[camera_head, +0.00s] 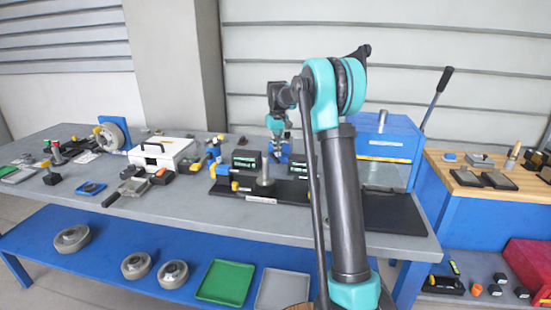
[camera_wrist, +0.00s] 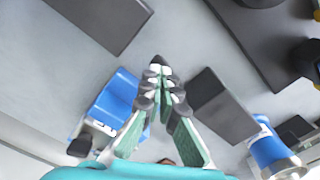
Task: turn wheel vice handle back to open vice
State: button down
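My gripper (camera_head: 278,128) hangs over the middle of the grey bench in the head view, above a blue fixture (camera_head: 281,150) that my arm partly hides. In the wrist view my gripper (camera_wrist: 160,76) has its fingertips together, and I see nothing clearly held between them. A blue body with silver and black parts (camera_wrist: 113,104) lies to the left of the fingers, and a dark block (camera_wrist: 221,106) lies to the right. I cannot tell for certain which part is the vice handle. A wheel (camera_head: 109,137) stands against a blue plate (camera_head: 119,126) at the bench's far left.
A black box with a green label (camera_head: 246,160) stands left of the blue fixture. A white case (camera_head: 160,152) stands farther left. A large blue machine (camera_head: 390,140) with a long black lever stands at right. The lower blue shelf holds round parts and trays (camera_head: 225,283).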

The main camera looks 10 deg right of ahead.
jog(key=shift+w+a+f, duration=0.1)
jog(key=shift+w+a, duration=0.15)
jog(key=shift+a, duration=0.5)
jog(key=shift+w+a, duration=0.25)
jog(key=shift+a, duration=0.45)
dwell(0.4)
jog(key=shift+r, duration=4.05)
